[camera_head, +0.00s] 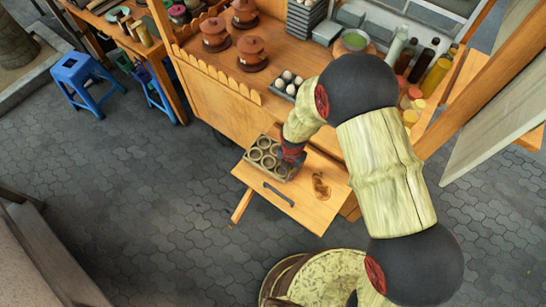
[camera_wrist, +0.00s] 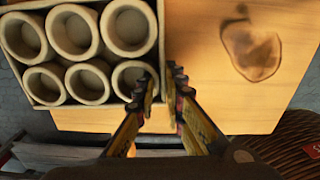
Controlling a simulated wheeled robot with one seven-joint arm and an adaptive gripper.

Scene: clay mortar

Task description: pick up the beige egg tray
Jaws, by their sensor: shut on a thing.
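The beige egg tray (camera_head: 262,151) is a shallow rectangular tray with two rows of round, empty cups. It is at the left end of the wooden fold-out board (camera_head: 318,210) and reaches past its edge. In the wrist view the tray (camera_wrist: 101,58) fills the upper left. My gripper (camera_head: 290,156) is at the tray's right side. In the wrist view my gripper (camera_wrist: 163,82) has one finger inside and one outside the tray's right wall, close together and shut on it. I cannot tell whether the tray touches the board.
The wooden cart (camera_head: 225,98) stands behind, with brown clay pots (camera_head: 252,50), a tray of white eggs (camera_head: 288,80) and several bottles (camera_head: 420,65). A blue stool (camera_head: 82,75) stands at left. A round container (camera_head: 312,275) is in front. Paved floor at left is clear.

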